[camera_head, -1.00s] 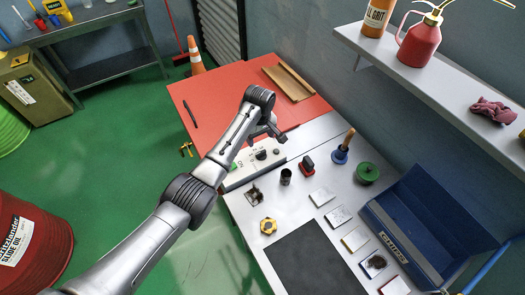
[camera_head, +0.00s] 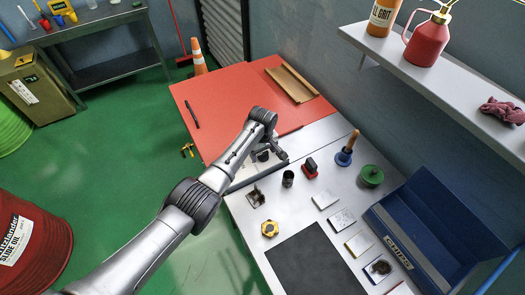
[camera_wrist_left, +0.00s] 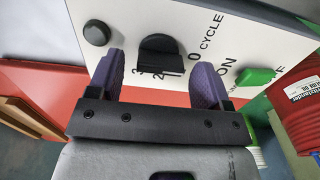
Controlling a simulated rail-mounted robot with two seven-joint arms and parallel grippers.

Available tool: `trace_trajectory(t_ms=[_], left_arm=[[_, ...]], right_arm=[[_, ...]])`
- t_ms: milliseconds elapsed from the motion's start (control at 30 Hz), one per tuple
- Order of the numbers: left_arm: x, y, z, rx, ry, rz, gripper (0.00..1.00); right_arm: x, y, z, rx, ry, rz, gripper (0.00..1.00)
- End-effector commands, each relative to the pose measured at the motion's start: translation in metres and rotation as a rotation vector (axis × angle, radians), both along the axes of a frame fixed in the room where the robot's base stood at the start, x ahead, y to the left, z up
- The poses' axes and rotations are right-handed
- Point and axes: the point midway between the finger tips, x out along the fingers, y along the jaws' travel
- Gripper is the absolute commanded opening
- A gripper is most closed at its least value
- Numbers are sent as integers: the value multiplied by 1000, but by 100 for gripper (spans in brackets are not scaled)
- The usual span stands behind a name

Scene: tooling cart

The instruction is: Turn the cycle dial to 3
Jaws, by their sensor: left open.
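The cycle dial (camera_wrist_left: 158,48) is a black round knob with a raised grip, on a white control panel (camera_wrist_left: 225,25). Numerals 0 to 3 and the word CYCLE are printed around it. I cannot tell for certain which numeral it points at. My left gripper (camera_wrist_left: 160,64) is open, its two purple fingers to either side of the dial in the wrist view, with no clear contact visible. In the head view, my left gripper (camera_head: 278,148) is over the panel (camera_head: 243,177) and partly hides it. My right gripper is not in view.
The panel also carries a black round button (camera_wrist_left: 97,33) and a green switch (camera_wrist_left: 257,76) by the ON lettering. The red mat (camera_head: 225,105) is mostly clear.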

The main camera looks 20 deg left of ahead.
Motion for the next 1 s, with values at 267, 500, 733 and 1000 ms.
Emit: trace_trajectory(t_ms=[267, 500, 733, 1000], left_arm=[[0, 0, 0, 0, 0, 0, 47], [0, 0, 0, 0, 0, 0, 24], [0, 0, 1, 0, 0, -19, 23], [1, 0, 2, -1, 2, -167, 23]], right_arm=[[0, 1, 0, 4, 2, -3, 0], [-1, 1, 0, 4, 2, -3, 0], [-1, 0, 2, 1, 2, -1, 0], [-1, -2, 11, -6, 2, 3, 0]])
